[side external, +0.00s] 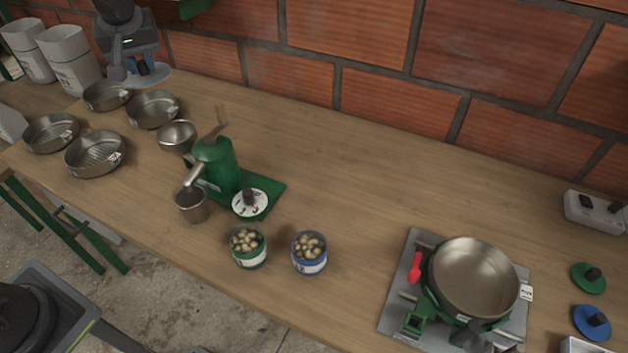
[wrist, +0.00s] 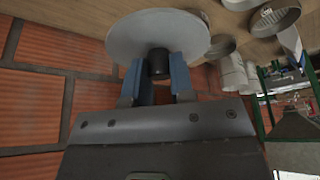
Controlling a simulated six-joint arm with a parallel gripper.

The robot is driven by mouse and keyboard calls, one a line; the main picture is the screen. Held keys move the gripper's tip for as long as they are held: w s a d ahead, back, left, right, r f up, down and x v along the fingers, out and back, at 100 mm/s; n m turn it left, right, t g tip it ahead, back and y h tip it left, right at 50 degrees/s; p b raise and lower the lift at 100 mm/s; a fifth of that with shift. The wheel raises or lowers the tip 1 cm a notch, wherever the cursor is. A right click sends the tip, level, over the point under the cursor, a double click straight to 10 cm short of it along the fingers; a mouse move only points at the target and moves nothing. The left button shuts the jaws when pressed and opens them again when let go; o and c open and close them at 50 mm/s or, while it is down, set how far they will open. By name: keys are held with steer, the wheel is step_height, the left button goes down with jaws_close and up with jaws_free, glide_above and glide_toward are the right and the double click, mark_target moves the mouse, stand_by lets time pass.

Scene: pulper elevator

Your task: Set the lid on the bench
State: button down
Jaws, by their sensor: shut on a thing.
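My gripper (side external: 142,68) is at the back left of the bench, close to the brick wall. It is shut on a lid (side external: 157,72), a pale grey disc. In the wrist view the blue fingers of my gripper (wrist: 158,80) close on the black knob of the lid (wrist: 150,30), whose disc lies beyond the fingertips. The wooden bench (side external: 330,150) shows behind the disc. I cannot tell whether the lid touches the bench or hangs just above it.
Several steel pans (side external: 153,108) stand just in front of my gripper, with white containers (side external: 70,62) to its left. A green pulper (side external: 222,165), two filled tins (side external: 250,259) and a steel pot (side external: 474,272) stand further right. The back middle of the bench is clear.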

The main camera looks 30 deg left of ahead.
steer(key=s+d+m+t+h, duration=0.1)
steer(key=d+m+h, duration=0.4)
steer(key=d, duration=1.4)
steer(key=s+d+m, duration=0.1)
steer(key=d+m, duration=0.8)
steer(key=d, duration=1)
step_height(320, 180, down, 15)
steer(key=s+d+f, duration=0.1)
steer(key=d+f, duration=0.1)
steer(key=d, duration=0.1)
steer(key=s+d+f, duration=0.1)
steer(key=d+f, duration=0.2)
steer(key=d, duration=0.1)
steer(key=d+f, duration=0.2)
steer(key=d, duration=0.1)
steer(key=shift+s+d+f, duration=0.15)
steer(key=shift+s+f, duration=0.2)
steer(key=shift+s, duration=0.05)
steer(key=shift+s+d+f, duration=0.1)
steer(key=shift+d+f, duration=0.2)
steer(key=shift+f, duration=1.85)
steer(key=shift+f, duration=0.15)
steer(key=c, duration=1)
jaws_free()
